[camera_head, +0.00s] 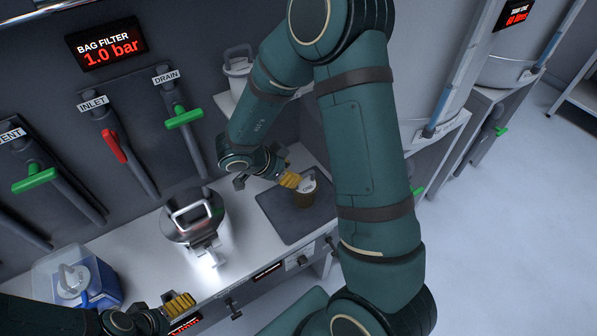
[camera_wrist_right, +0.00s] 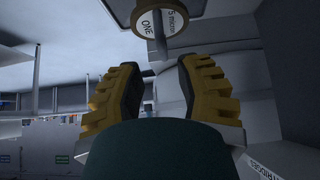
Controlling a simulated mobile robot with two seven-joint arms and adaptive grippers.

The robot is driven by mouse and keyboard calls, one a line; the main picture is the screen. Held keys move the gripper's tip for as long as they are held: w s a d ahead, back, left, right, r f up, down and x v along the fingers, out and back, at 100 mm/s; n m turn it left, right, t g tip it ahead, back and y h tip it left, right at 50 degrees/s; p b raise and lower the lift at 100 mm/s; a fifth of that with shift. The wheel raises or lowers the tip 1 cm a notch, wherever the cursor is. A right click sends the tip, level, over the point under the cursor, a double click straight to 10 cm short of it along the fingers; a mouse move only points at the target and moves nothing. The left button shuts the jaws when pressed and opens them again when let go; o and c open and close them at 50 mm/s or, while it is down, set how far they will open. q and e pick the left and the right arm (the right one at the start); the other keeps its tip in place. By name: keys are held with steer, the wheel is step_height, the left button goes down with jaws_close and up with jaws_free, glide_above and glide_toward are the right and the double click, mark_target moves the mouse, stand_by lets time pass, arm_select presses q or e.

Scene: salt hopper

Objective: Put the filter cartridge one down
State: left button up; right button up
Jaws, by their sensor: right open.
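Filter cartridge one (camera_head: 306,197), brown with a pale top, stands on a dark mat (camera_head: 276,212) at the right of the bench. In the right wrist view its white top (camera_wrist_right: 172,24), marked "ONE" and "5 micron", shows at the upper edge, with a pale handle reaching down toward the fingers. My right gripper (camera_head: 290,180) is beside the cartridge top; its yellow fingers (camera_wrist_right: 160,88) stand apart with a gap between them. My left gripper (camera_head: 179,304) hangs at the bench's front left, away from the cartridge; its finger gap is not clear.
A steel housing (camera_head: 192,238) with a handled lid stands mid-bench. A blue and clear tub (camera_head: 105,286) holding a white handled part is at the left. A white handled container (camera_head: 238,70) sits on a shelf behind. Green and red valve levers (camera_head: 114,146) line the back wall.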

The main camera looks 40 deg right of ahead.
steer(key=v, duration=0.4)
steer(key=shift+p, duration=0.4)
steer(key=shift+d+f, duration=0.1)
